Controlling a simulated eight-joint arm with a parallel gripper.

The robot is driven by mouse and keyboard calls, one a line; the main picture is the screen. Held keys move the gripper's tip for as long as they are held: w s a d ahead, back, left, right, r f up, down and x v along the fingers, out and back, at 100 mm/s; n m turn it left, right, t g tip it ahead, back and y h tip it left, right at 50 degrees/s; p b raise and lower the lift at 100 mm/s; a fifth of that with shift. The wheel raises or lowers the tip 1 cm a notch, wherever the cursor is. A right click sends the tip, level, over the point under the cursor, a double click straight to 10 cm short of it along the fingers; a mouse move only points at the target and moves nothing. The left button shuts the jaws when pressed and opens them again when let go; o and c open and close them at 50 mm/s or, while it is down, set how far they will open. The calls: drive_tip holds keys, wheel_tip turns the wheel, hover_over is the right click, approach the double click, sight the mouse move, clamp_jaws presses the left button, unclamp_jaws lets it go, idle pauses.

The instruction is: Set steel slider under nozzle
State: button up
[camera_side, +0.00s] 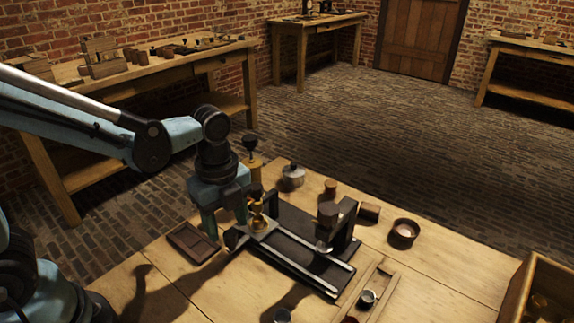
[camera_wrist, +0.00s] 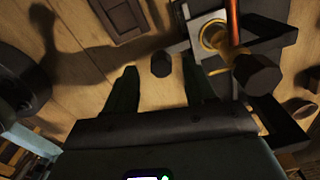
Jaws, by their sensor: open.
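The steel slider (camera_side: 262,227) is a light plate carrying a brass fitting. It sits at the left end of two steel rails (camera_side: 300,262) on a dark base; it also shows in the wrist view (camera_wrist: 203,25). A dark round knob (camera_wrist: 161,65) sticks out from its side. The likely nozzle is a dark block (camera_side: 328,214) hanging from a black bracket near the rails' right end, apart from the slider. My gripper (camera_side: 226,231) is open and pointed down at the slider's left side. In the wrist view the knob appears between the fingertips; contact is not clear.
A brown tray (camera_side: 193,242) lies left of my gripper. A lidded metal pot (camera_side: 293,175) stands behind the rails. A round dark bowl (camera_side: 403,233), a small wooden block (camera_side: 370,211) and a wooden crate (camera_side: 520,290) are on the right.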

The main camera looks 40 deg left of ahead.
wheel_tip(320, 180, up, 10)
idle(0.6)
drive_tip(key=shift+a+f, duration=0.1)
drive_tip(key=a+f+n+t, duration=0.1)
drive_tip(key=a+n+t, duration=0.2)
drive_tip(key=n, duration=0.7)
drive_tip(key=s+a+f+n+t, duration=0.1)
drive_tip(key=a+f+n+t, duration=0.1)
drive_tip(key=n, duration=0.8)
drive_tip(key=shift+a+t, duration=0.45)
drive_tip(key=shift+t, duration=0.65)
